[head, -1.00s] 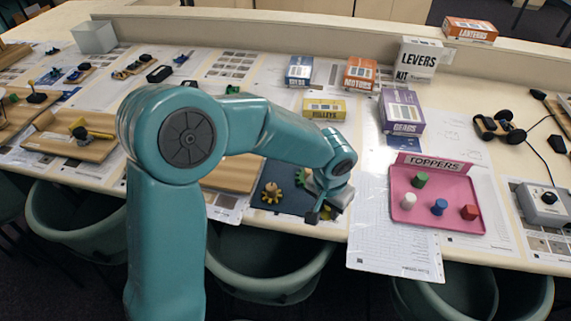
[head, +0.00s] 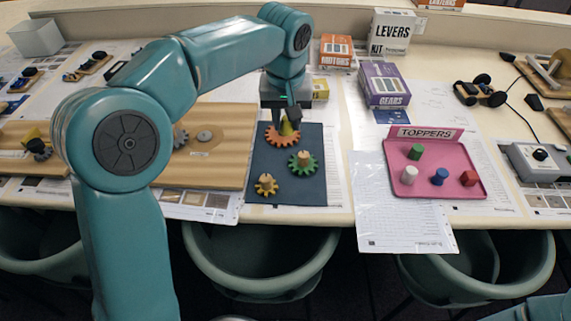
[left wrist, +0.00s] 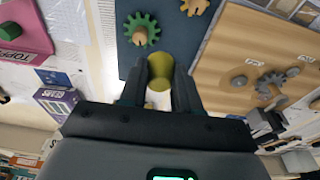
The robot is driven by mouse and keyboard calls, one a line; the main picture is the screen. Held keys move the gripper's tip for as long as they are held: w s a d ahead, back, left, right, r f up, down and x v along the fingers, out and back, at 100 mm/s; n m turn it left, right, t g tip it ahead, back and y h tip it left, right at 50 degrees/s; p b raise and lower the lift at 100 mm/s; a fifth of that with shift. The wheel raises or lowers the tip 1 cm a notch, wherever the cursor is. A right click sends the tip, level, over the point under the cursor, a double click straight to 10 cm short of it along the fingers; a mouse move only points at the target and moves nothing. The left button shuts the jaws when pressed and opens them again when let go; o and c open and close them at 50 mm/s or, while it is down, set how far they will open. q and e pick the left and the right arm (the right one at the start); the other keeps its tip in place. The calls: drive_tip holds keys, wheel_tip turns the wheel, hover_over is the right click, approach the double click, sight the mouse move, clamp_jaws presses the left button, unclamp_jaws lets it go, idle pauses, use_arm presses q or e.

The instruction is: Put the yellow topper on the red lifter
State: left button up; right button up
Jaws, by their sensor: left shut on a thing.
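The yellow topper (head: 288,129) is between the fingers of my left gripper (head: 281,112), which is shut on it. It also shows as a round yellow end between the fingers (left wrist: 160,70) in the left wrist view. In the head view, the topper overlaps an orange-red toothed gear (head: 273,137), the only red lifter-like piece I see, at the back of the dark blue mat (head: 290,190). I cannot tell whether the topper touches it. The gripper hides part of that gear, and the gear cannot be made out in the left wrist view. My right gripper is out of view.
A green gear (head: 312,164) and a yellow gear (head: 261,189) with wooden pegs stand nearer on the mat. A wooden board (head: 215,170) lies left. The pink toppers tray (head: 430,187) at right holds green, white, blue and red toppers. The purple box (head: 385,84) stands behind.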

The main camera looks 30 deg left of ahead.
sight(288, 174)
use_arm(q)
wheel_tip(288, 174, down, 16)
drive_tip(key=shift+w+r, duration=0.1)
drive_tip(key=shift+r, duration=0.15)
drive_tip(key=shift+d, duration=0.1)
drive_tip(key=shift+f+b, duration=0.1)
drive_tip(key=shift+b, duration=0.2)
drive_tip(key=o, duration=1)
drive_tip(key=shift+o, duration=0.2)
